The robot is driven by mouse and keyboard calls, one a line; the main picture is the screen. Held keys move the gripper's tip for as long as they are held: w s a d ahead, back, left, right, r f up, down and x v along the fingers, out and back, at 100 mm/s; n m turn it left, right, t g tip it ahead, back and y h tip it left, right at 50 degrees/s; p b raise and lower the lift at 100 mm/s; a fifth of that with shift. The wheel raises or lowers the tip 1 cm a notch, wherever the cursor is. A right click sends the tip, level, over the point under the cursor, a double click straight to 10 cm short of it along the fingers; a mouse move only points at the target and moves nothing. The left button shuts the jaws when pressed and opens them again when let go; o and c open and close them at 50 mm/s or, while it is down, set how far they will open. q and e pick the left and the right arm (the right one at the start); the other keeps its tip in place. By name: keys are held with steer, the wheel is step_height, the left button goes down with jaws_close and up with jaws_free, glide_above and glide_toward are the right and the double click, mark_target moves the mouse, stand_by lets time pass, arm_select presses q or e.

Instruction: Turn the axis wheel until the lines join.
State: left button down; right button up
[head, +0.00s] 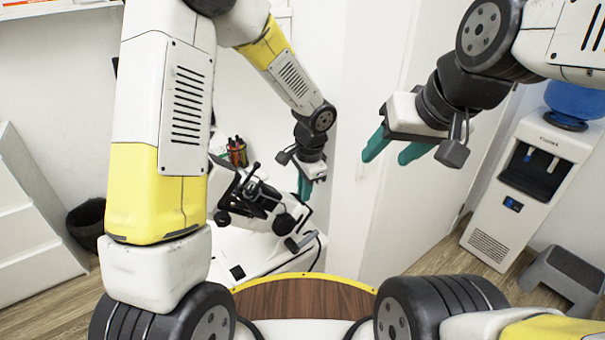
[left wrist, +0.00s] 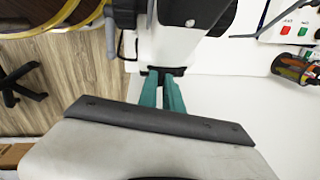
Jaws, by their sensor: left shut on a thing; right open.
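A black-and-white eye instrument (head: 258,200) stands on a white table (head: 262,250) in the head view. Its pale body (left wrist: 185,45) fills the top middle of the left wrist view. My left gripper (head: 305,188) is at the instrument's right side. In the left wrist view its teal fingers (left wrist: 162,78) are close together on a small dark part under the body, apparently the axis wheel (left wrist: 166,71), mostly hidden between the tips. My right gripper (head: 390,152) is open and empty, in the air to the right, well apart from the instrument. The lines are not visible.
A cup of pens (head: 237,153) stands behind the instrument, and also shows in the left wrist view (left wrist: 294,68). A white door (head: 420,190) is behind my right gripper. A water dispenser (head: 525,180) and a grey step stool (head: 570,275) stand at the right.

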arm_select(q)
steer(key=shift+s, duration=0.1)
steer(key=c, duration=1.5)
jaws_free()
steer(key=shift+r, duration=0.1)
step_height(320, 180, up, 8)
steer(key=s, duration=0.1)
steer(key=shift+d+f, duration=0.25)
steer(key=shift+d, duration=0.15)
